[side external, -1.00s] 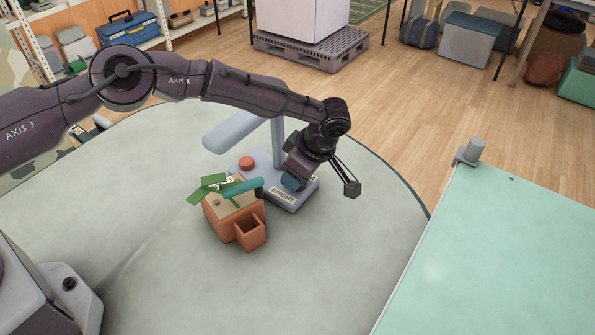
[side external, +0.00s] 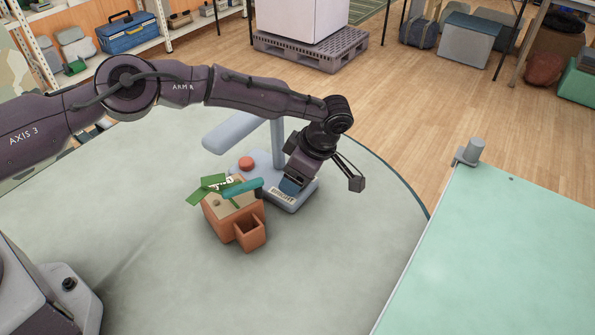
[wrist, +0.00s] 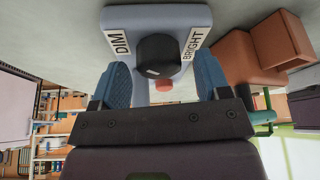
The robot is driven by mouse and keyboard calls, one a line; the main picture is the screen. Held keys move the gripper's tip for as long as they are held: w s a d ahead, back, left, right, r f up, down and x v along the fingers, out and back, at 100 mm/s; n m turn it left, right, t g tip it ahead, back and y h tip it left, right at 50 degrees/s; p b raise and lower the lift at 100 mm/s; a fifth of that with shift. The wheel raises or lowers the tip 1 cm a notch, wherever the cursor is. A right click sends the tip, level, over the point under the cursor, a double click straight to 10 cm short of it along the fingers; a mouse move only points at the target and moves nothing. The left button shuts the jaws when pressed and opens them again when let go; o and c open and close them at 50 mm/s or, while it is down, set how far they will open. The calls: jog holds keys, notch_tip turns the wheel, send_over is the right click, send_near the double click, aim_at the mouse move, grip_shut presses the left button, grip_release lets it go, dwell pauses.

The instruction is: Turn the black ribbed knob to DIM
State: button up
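The black ribbed knob (wrist: 158,50) sits on the grey-blue lamp base (wrist: 150,14) in the wrist view. A DIM label (wrist: 121,44) lies left of it and a BRIGHT label (wrist: 192,43) right of it. A short white mark shows on the knob's lower part, slightly left of its middle. My gripper (wrist: 162,68) is open, with one blue finger on each side of the knob and small visible gaps. In the side external view my gripper (side external: 289,187) is low over the lamp base (side external: 300,200), and the knob is hidden.
A red button (side external: 246,163) is on the base beside the lamp post (side external: 278,140). A terracotta crate (side external: 222,224) with green and teal items stands close by at the front left. The mat (side external: 340,265) is clear to the right and in front.

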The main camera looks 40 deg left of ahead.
jog(key=s+v, duration=0.1)
jog(key=v, duration=1.1)
jog(key=shift+w+d+r, duration=0.15)
jog(key=shift+w+r, duration=0.25)
